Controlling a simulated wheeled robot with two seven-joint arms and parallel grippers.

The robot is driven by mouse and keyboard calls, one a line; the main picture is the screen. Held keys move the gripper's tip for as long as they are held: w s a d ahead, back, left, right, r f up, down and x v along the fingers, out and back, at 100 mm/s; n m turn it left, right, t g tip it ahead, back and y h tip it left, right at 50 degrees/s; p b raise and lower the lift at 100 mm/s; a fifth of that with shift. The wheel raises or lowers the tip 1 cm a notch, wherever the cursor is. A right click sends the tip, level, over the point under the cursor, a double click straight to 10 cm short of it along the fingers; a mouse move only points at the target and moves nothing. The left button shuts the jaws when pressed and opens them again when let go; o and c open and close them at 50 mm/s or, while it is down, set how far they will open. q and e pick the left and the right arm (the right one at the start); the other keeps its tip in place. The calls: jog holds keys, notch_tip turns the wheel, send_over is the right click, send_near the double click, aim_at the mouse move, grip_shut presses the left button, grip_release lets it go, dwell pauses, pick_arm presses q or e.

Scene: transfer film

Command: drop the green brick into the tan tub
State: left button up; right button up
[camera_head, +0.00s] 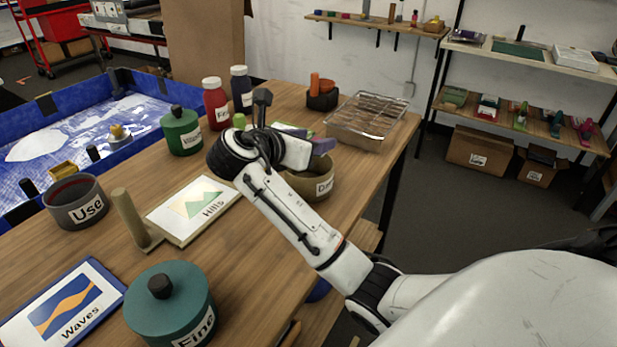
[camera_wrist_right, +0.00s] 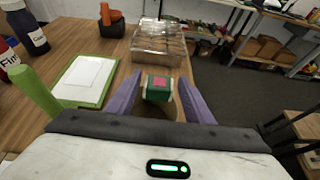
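The tan tub (camera_head: 301,186), with a label partly hidden by my arm, stands on the wooden table. My right gripper (camera_head: 322,147) is over its rim, with purple fingers. In the right wrist view the green brick (camera_wrist_right: 158,89), with a pinkish-red patch on its face, shows between the two fingers of my right gripper (camera_wrist_right: 160,80). A gap shows between the brick and the right-hand finger, so the gripper looks open. The tub (camera_wrist_right: 176,109) shows behind and below the brick. Whether the brick touches the tub is unclear. My left gripper is out of view.
A wire basket (camera_head: 367,117) stands just beyond the tub. A green lidded pot (camera_head: 183,133), red bottle (camera_head: 216,105) and dark blue bottle (camera_head: 241,91) stand to the left. The Hills picture (camera_head: 190,212) and a teal pot (camera_head: 168,312) lie nearer. The table's right edge is close to the tub.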

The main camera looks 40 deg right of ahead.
jog(key=shift+o, duration=1)
jog(key=v, duration=1)
jog(key=shift+s+a, duration=0.1)
jog(key=shift+a, duration=0.05)
